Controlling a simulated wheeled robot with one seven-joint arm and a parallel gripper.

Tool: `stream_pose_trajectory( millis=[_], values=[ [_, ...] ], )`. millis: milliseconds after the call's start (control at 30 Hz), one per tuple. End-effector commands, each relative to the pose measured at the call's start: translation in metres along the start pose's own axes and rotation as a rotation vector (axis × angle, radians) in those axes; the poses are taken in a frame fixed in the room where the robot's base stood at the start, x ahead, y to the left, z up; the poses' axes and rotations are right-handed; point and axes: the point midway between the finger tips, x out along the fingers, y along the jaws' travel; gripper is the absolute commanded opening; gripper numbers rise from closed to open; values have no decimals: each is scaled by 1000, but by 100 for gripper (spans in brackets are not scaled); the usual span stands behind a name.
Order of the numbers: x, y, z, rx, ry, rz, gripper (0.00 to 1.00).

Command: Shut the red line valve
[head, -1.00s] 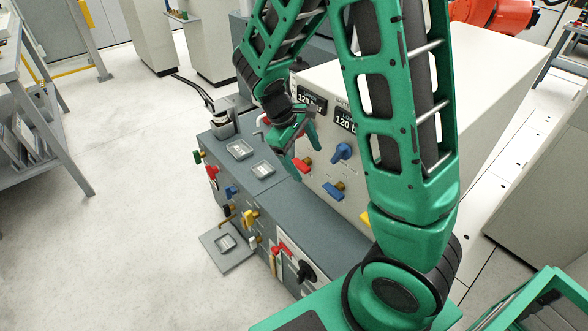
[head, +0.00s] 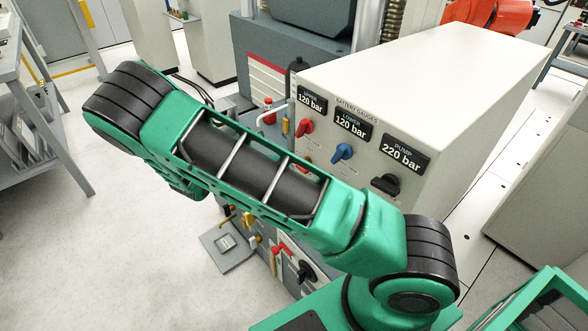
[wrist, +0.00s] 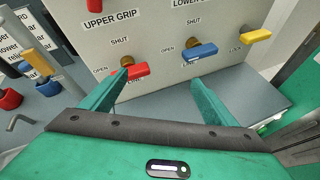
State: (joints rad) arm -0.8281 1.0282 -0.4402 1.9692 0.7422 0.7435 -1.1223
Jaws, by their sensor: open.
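In the wrist view, a red valve lever (wrist: 138,71) on a brass stem sits on the pale panel below the "UPPER GRIP" label. It points right and slightly toward the viewer; SHUT is printed above the stem and OPEN to its left. My gripper (wrist: 159,78) is open and empty, its fingers spread in front of the panel. The left fingertip overlaps the lever's lower left edge; I cannot tell whether they touch. The lever's free end shows between the fingertips, nearer the left one. In the head view, my arm hides the gripper and most of the lever.
A blue lever (wrist: 200,51) sits right of the red one, near the right fingertip, and a yellow lever (wrist: 257,36) is further right. Red (head: 305,127) and blue (head: 343,152) knobs sit under the gauges above. Another red lever (head: 282,250) is on the lower cabinet front.

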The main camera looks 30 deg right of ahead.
Motion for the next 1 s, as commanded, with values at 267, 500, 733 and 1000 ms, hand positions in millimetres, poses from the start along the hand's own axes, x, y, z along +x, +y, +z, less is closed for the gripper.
stream_pose_trajectory(
  millis=[267,500,733,1000],
  values=[
    [-10,6,-30,-164,-192,162,81],
    [-22,10,-50,-268,-336,279,81],
    [-29,11,-58,-310,-402,330,81],
    [-9,20,-50,-314,-409,331,81]
  ],
)
